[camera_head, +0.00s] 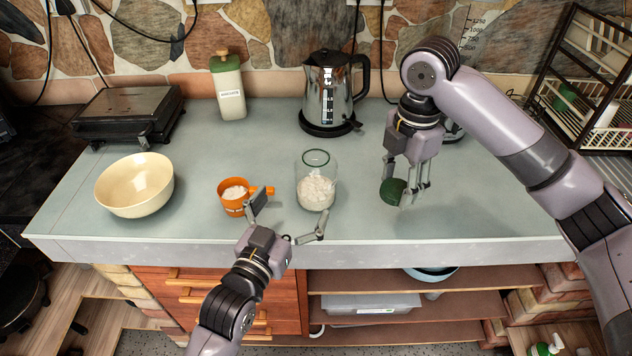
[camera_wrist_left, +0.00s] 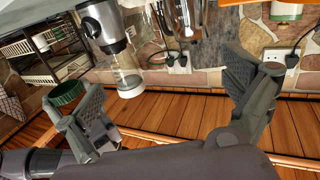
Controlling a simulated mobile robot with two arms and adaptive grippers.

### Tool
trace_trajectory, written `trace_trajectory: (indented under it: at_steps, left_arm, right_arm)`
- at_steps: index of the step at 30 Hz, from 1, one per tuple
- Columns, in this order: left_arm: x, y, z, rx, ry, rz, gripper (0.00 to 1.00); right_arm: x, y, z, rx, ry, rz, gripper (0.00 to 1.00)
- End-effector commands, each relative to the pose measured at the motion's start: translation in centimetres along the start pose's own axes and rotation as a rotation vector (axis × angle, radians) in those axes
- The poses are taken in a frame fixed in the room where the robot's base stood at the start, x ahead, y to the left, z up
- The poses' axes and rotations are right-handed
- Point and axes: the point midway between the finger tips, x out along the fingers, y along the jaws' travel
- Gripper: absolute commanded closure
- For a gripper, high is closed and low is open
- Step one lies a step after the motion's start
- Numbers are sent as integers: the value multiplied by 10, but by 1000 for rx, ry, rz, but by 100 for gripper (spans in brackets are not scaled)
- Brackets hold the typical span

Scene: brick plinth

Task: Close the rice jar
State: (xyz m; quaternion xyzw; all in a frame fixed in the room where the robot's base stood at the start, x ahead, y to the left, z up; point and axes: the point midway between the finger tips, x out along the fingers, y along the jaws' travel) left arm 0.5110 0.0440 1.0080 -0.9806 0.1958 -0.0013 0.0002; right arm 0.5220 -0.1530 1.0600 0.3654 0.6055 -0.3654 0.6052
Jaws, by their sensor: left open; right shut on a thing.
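The glass rice jar (camera_head: 316,192) stands upright on the grey counter, open at the top, with white rice in its lower part. My right gripper (camera_head: 408,192) is shut on the dark green lid (camera_head: 391,191), which it holds to the right of the jar, apart from it. The lid looks tilted on edge. My left gripper (camera_head: 290,213) is open and empty in front of the jar, its fingers spread towards the jar's left and front. Its open fingers also show in the left wrist view (camera_wrist_left: 170,105), with a green round thing (camera_wrist_left: 66,93) beside one finger.
An orange cup (camera_head: 232,208) of rice stands left of the jar, close to my left finger. A cream bowl (camera_head: 120,203) is farther left. A kettle (camera_head: 328,85), a canister (camera_head: 230,98) and a black appliance (camera_head: 115,113) stand behind. A dish rack (camera_head: 592,85) is at right.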

Motion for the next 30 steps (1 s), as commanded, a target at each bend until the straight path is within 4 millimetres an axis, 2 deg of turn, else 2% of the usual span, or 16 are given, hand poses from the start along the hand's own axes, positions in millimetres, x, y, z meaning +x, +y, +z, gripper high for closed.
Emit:
trace_trajectory:
  at_steps: [8,16,21,30]
  left_arm:
    - [4,0,0,-1,-1,-1,1]
    - [48,0,-3,-2,0,0,1]
    - [66,0,0,-2,-3,0,1]
    - [68,0,0,-1,-3,0,1]
  right_arm:
    - [-1,0,0,0,0,0,65]
    - [-12,0,0,1,0,0,65]
    - [-14,0,0,1,0,0,65]
    - [-14,0,0,0,0,0,65]
